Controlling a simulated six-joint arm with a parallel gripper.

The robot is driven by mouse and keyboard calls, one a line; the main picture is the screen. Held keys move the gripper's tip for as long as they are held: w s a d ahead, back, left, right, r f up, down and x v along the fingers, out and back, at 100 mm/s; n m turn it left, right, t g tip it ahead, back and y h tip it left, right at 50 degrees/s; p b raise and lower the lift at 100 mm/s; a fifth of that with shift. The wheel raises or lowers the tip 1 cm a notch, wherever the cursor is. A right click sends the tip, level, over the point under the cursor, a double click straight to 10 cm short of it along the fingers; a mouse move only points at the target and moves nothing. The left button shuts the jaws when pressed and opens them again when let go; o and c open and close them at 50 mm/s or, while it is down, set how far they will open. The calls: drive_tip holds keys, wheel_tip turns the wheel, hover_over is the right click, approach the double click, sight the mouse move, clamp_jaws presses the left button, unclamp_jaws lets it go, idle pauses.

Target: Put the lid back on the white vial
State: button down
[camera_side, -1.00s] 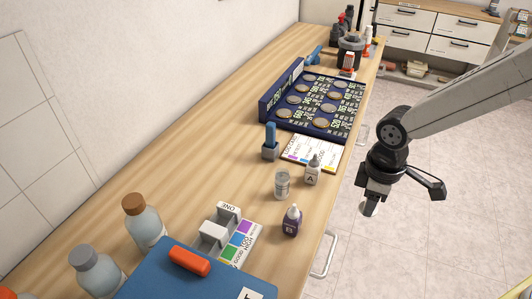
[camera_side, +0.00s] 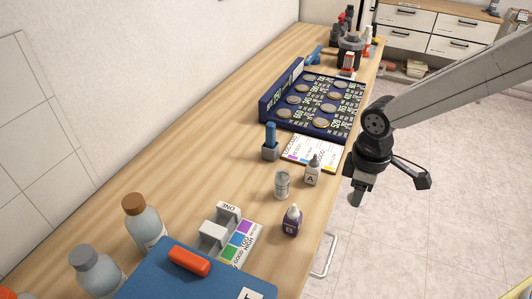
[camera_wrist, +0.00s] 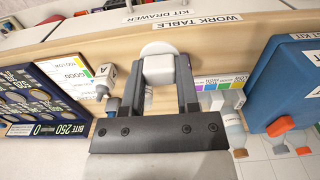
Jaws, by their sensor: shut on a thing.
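A small pale, glassy vial (camera_side: 282,185) stands upright on the work table, left of my gripper in the side view. It looks like the white vial; whether its top is open is too small to tell. My gripper (camera_side: 357,195) points down beyond the table's right edge, apart from the vial. In the wrist view my gripper is shut on a white rounded piece (camera_wrist: 159,69), which looks like the lid. A wider white disc shows just behind that piece.
Dropper bottle A (camera_side: 313,173) stands right of the vial, and purple bottle B (camera_side: 291,222) stands in front. A white comparator block (camera_side: 214,235), a blue case (camera_side: 200,275) and two large bottles are at the near end. A blue coin tray (camera_side: 318,103) lies farther back.

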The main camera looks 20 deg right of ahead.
drive_tip(key=w+a+r, duration=0.1)
drive_tip(key=w+a, duration=0.3)
drive_tip(key=w, duration=0.4)
drive_tip(key=w+a+r, duration=0.1)
drive_tip(key=w+a, duration=0.3)
drive_tip(key=w, duration=0.5)
drive_tip(key=shift+w+a+m, duration=0.3)
drive_tip(key=shift+f, duration=0.1)
wheel_tip(320, 180, down, 6)
idle(0.5)
drive_tip(key=shift+f, duration=0.2)
idle(2.2)
unclamp_jaws()
idle(0.4)
drive_tip(key=shift+r, duration=0.15)
wheel_tip(320, 180, up, 7)
idle(1.5)
